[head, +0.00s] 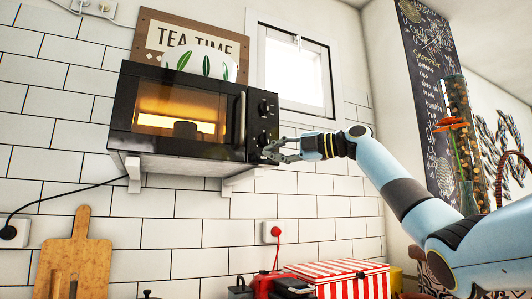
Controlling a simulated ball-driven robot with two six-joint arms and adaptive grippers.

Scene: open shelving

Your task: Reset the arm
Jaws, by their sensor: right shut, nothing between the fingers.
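My right arm comes in from the right. Its gripper (272,150) is shut with nothing in it, at the lower right corner of the black microwave (120,118), just by the lower knob. I cannot tell whether the fingertips touch the microwave. The microwave door is closed, its window glows orange, and a dark object (185,130) shows inside. My left gripper is not in view.
The microwave sits on a bracketed wall shelf (190,167). A leaf-patterned bowl (200,63) and a TEA TIME sign (190,35) are on top. Below are a cutting board (75,255), a red-striped box (340,277) and a red appliance (265,284). A tall filled jar (457,110) stands right.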

